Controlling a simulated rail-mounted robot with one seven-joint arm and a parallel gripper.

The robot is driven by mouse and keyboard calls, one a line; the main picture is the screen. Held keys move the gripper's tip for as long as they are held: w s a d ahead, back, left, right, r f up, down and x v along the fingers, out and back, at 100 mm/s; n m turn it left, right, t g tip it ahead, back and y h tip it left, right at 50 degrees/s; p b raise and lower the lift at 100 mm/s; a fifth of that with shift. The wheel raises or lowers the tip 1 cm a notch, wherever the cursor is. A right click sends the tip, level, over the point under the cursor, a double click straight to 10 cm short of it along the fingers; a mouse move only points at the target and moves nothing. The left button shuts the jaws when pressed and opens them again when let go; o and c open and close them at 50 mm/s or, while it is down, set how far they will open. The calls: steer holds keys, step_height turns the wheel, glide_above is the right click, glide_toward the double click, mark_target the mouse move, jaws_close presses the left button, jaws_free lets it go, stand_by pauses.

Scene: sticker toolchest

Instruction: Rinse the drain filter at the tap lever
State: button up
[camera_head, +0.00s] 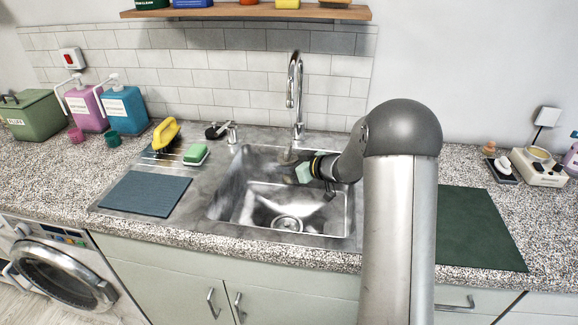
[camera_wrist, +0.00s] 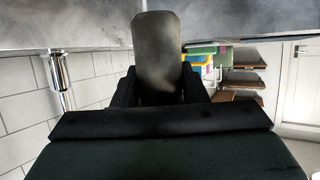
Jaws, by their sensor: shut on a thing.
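My gripper (camera_head: 298,167) is over the sink basin (camera_head: 237,190), in front of the tap (camera_head: 297,95) and below its spout. It is shut on a grey-brown piece with a rounded end, seemingly the drain filter (camera_wrist: 157,45), held between the two dark fingers in the wrist view. In the head view the filter (camera_head: 288,156) shows as a small brownish patch beside the fingers, partly blurred. A chrome part of the tap (camera_wrist: 60,82) stands at the left of the wrist view. I cannot make out the tap lever clearly.
The round drain (camera_head: 288,223) lies in the basin floor. A green sponge (camera_head: 196,154), a yellow brush (camera_head: 166,133) and a short chrome and black fitting (camera_head: 229,132) stand left of and behind the basin. A blue mat (camera_head: 145,194) and a dark green mat (camera_head: 465,228) lie bare.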

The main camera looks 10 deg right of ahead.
steer(key=shift+s+d, duration=0.1)
steer(key=shift+s+d, duration=0.25)
steer(key=shift+s, duration=0.1)
steer(key=shift+p, duration=0.35)
steer(key=shift+w+a, duration=0.4)
steer(key=shift+w, duration=0.05)
steer(key=s+a+b, duration=0.1)
steer(key=s+a, duration=0.4)
steer(key=a, duration=0.1)
stand_by(0.6)
steer(key=shift+a+r, duration=0.1)
steer(key=shift+a, duration=0.05)
stand_by(1.0)
steer(key=s+a+r+p, duration=0.2)
steer(key=s+a+r, duration=0.1)
steer(key=r, duration=0.1)
steer(key=shift+a, duration=0.4)
